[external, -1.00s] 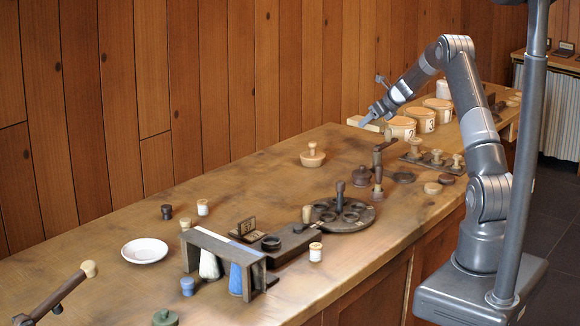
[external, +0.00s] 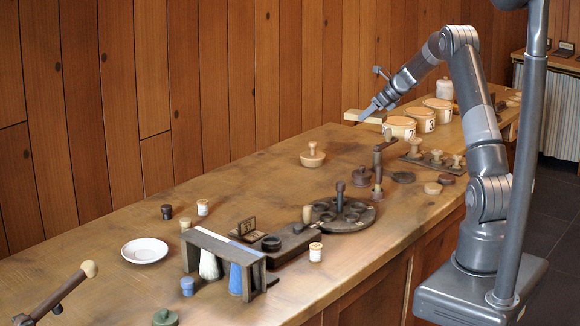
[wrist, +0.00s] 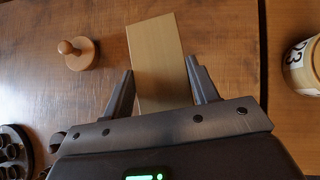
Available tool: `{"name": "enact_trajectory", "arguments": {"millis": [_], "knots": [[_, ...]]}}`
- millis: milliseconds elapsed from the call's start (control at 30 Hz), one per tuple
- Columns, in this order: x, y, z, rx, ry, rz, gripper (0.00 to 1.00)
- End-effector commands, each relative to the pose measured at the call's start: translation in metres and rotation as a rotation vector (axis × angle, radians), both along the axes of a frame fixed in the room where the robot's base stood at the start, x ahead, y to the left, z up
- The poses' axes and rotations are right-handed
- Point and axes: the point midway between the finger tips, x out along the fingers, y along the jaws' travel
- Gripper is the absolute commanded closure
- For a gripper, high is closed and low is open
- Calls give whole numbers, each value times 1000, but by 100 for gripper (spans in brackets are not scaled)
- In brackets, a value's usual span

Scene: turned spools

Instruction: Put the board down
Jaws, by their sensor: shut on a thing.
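The board (external: 356,115) is a pale, flat, oblong piece of wood. My gripper (external: 370,110) is shut on it and holds it above the far part of the bench (external: 260,180). In the wrist view the board (wrist: 157,50) lies between the two dark fingers of my gripper (wrist: 160,78) and sticks out ahead of them. Its near end is hidden by the gripper body. Bench wood shows beneath and around it. The size of the gap under the board cannot be told.
A pale knobbed turned piece (external: 312,155) stands left of the board; it also shows in the wrist view (wrist: 78,52). Lidded white tubs (external: 400,127) stand close on the right. A dark round holder (external: 340,215) stands nearer. The bench between the knobbed piece and the wall is clear.

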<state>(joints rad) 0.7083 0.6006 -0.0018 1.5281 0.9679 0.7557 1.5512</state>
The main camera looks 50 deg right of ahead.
Motion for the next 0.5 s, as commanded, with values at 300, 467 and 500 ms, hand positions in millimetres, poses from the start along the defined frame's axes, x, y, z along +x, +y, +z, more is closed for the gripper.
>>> {"name": "enact_trajectory", "arguments": {"millis": [300,467,500], "knots": [[39,177,1,-2,6,436,69],[39,261,2,0,3,651,69],[38,279,2,2,1,699,69]]}}
